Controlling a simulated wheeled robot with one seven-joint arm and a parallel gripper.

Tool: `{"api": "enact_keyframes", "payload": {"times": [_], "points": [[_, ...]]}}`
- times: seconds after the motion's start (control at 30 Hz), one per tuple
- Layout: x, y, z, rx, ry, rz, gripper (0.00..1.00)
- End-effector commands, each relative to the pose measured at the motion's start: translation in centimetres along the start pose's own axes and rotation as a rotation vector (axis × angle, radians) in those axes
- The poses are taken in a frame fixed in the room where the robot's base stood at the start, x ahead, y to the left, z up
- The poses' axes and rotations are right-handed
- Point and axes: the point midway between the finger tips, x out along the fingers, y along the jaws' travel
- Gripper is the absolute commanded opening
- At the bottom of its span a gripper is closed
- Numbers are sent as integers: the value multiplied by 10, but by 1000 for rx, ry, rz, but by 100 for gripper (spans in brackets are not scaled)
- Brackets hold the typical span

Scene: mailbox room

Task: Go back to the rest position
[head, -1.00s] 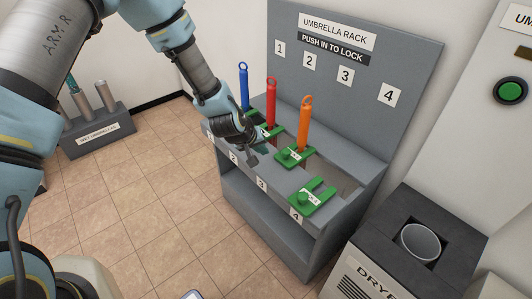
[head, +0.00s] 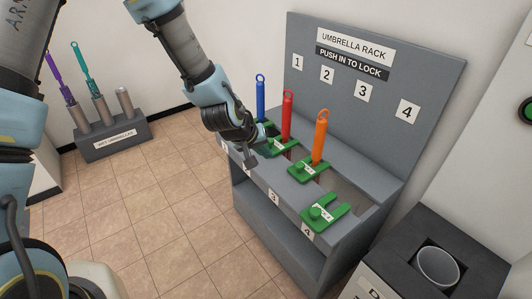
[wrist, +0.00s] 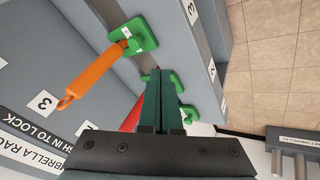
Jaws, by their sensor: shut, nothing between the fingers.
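My gripper (head: 250,160) is in front of the umbrella rack (head: 440,90), near its front edge by the second slot. In the wrist view its dark green fingers (wrist: 168,98) are together with nothing between them. A blue umbrella (head: 261,100), a red umbrella (head: 287,115) and an orange umbrella (head: 320,135) stand upright in slots 1, 2 and 3. The orange one also shows in the wrist view (wrist: 92,75); the red one is mostly hidden there by my fingers. Slot 4 has a green latch (head: 320,212) and no umbrella.
A dryer (head: 400,240) with a round opening (head: 438,265) stands at the right. A wet-umbrella stand (head: 115,143) at the back left holds a purple umbrella (head: 60,80) and a teal umbrella (head: 82,65). Tiled floor (head: 160,220) between it and the rack is clear.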

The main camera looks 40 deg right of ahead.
Motion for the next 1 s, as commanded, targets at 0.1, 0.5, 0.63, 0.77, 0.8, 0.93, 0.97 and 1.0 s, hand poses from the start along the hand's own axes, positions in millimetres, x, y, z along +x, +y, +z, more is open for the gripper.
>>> {"api": "enact_keyframes", "payload": {"times": [0.1,0.5,0.63,0.77,0.8,0.93,0.97,1.0], "points": [[0,0,0,0,0,0,0],[-45,-46,-26,-14,3,-85,0],[-110,-107,-44,-50,-9,-200,0],[-185,-168,-46,-112,-35,-317,0],[-209,-184,-43,-137,-45,-350,0],[-289,-230,-23,-235,-80,-448,0],[-307,-238,-16,-261,-89,-467,0],[-329,-248,-6,-294,-100,-489,0]]}}
